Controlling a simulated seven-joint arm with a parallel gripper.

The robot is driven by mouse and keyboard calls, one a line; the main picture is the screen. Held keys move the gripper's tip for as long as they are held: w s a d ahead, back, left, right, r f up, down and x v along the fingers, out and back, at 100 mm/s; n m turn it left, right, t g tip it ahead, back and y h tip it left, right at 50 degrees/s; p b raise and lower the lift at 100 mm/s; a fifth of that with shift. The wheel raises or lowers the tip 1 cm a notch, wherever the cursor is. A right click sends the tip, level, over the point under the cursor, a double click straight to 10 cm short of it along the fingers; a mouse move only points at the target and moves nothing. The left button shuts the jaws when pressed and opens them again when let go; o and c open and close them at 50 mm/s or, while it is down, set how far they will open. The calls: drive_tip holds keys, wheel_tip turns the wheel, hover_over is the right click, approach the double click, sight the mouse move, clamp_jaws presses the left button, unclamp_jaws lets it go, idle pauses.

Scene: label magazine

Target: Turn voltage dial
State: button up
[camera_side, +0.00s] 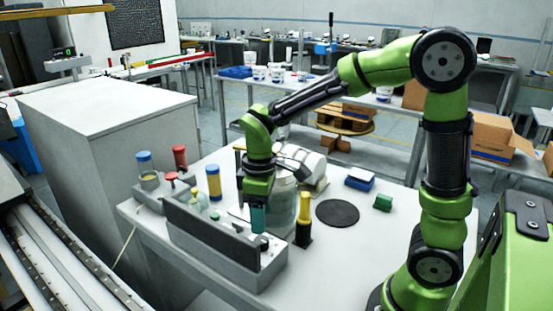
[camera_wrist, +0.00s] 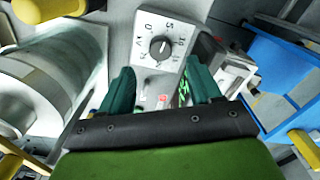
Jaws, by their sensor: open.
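The voltage dial (camera_wrist: 160,48) is a black round knob with a white pointer line on a white square plate marked V, 0, 5 and 10. It shows at the top middle of the wrist view. My gripper (camera_wrist: 161,75) is open, its two teal fingers apart, with nothing seen between them but the panel behind. The dial appears beyond the fingertips, between their lines; contact is not seen. In the side view my gripper (camera_side: 258,222) points down over the right end of a grey box (camera_side: 222,256) with a dark upright panel. I cannot make out the dial there.
Green lit digits (camera_wrist: 184,93) show beside the right finger. A white cylinder (camera_wrist: 30,95) lies left and a blue frame (camera_wrist: 275,70) right. A yellow-and-black post (camera_side: 304,222) and a clear jar (camera_side: 283,205) stand close to my gripper. A black disc (camera_side: 338,213) lies on the table.

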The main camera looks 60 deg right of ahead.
sight(262, 240)
wheel_tip(262, 240, down, 7)
drive_tip(key=shift+r, duration=0.1)
idle(0.3)
drive_tip(key=c, duration=1)
drive_tip(key=m, duration=0.5)
drive_tip(key=shift+m, duration=0.3)
drive_tip(key=m, duration=0.4)
drive_tip(key=shift+a+r+m, duration=0.1)
drive_tip(key=shift+a+m, duration=0.05)
drive_tip(key=shift+m, duration=0.25)
